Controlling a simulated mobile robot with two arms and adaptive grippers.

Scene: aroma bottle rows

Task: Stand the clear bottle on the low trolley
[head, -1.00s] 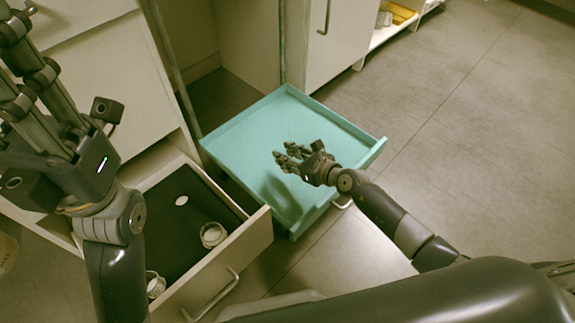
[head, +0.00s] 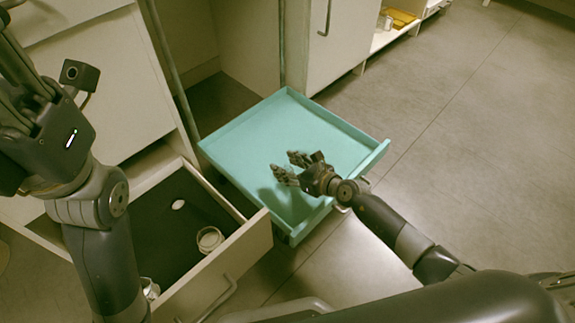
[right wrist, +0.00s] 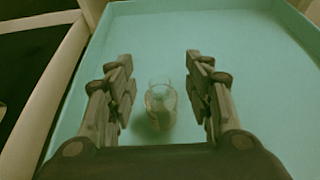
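The clear bottle (right wrist: 160,102) stands upright on the turquoise top of the low trolley (right wrist: 250,60) in the right wrist view. The trolley also shows in the head view (head: 320,128). My right gripper (head: 286,167) is low over the trolley's front part. Its fingers (right wrist: 160,80) are spread, one on each side of the bottle, with a visible gap on both sides. In the head view I cannot make out the bottle at the gripper. My left gripper (head: 15,75) is raised at the left edge; its fingertips are not clearly shown.
An open drawer (head: 258,246) left of the trolley holds a clear glass vessel (head: 209,238), a white round piece (head: 178,204) and another glass item (head: 150,288). The trolley has a raised rim. Cabinets stand behind; the floor at right is clear.

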